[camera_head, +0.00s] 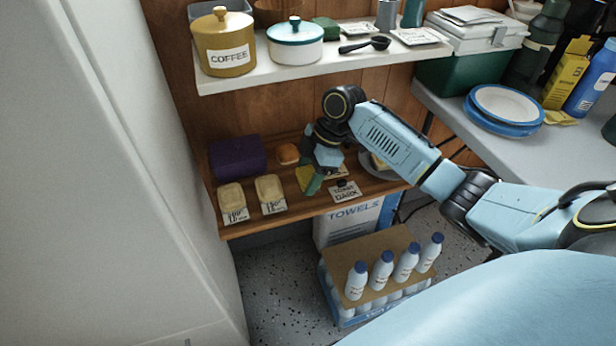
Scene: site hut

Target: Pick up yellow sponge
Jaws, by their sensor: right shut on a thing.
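The yellow sponge (304,177) is on the lower wooden shelf, at the shelf's middle. It looks tilted and has a green side. My right gripper (316,174) reaches down to it from above and is shut on it. The gripper and wrist hide part of the sponge. I cannot tell whether the sponge still touches the shelf. My left gripper is not in view.
The white upper shelf (350,57) overhangs, with a coffee canister (223,50) and a white pot (295,48). The lower shelf holds a purple box (237,158), a bun (287,154) and labelled packs (270,188).

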